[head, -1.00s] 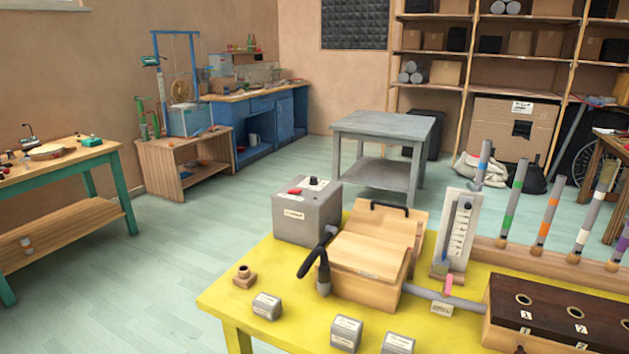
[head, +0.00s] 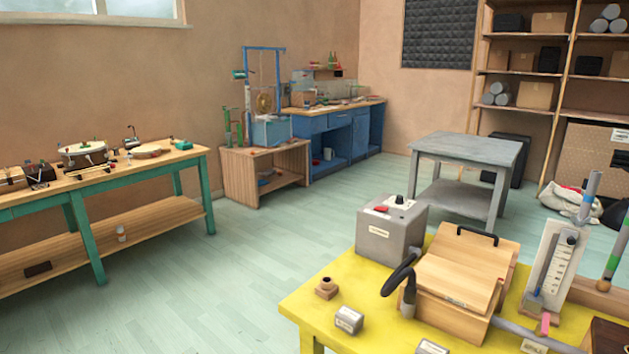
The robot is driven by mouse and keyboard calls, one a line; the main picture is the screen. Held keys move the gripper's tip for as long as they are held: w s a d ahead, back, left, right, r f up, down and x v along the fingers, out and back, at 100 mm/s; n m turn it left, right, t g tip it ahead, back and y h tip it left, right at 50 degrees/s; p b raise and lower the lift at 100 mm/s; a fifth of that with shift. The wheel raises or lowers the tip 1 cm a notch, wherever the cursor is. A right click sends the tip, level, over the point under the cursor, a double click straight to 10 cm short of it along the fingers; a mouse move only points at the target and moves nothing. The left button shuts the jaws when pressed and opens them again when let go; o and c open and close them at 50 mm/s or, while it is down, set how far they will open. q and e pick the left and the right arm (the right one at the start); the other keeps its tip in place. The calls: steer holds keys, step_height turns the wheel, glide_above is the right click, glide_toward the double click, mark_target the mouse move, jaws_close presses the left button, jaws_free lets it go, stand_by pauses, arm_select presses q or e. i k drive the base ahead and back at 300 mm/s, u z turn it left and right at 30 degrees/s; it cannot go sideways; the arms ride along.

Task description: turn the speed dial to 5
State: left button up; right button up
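A grey box (head: 391,231) stands at the back left corner of the yellow table (head: 352,272). On its top are a small black knob (head: 399,200) on a pale plate and a red switch (head: 381,209). The knob looks like a dial, but its marks and the front label are too small to read, so I cannot tell its setting. Neither of my grippers is in view.
A tilted gauge board (head: 549,267) stands further right. A green-legged bench (head: 110,185) is at left. The floor between is clear.

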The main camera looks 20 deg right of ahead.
mark_target(399, 199)
steer(key=u, duration=0.55)
steer(key=i, duration=2.1)
steer(key=z, duration=1.15)
steer(key=i, duration=1.25)
steer(key=z, duration=1.1)
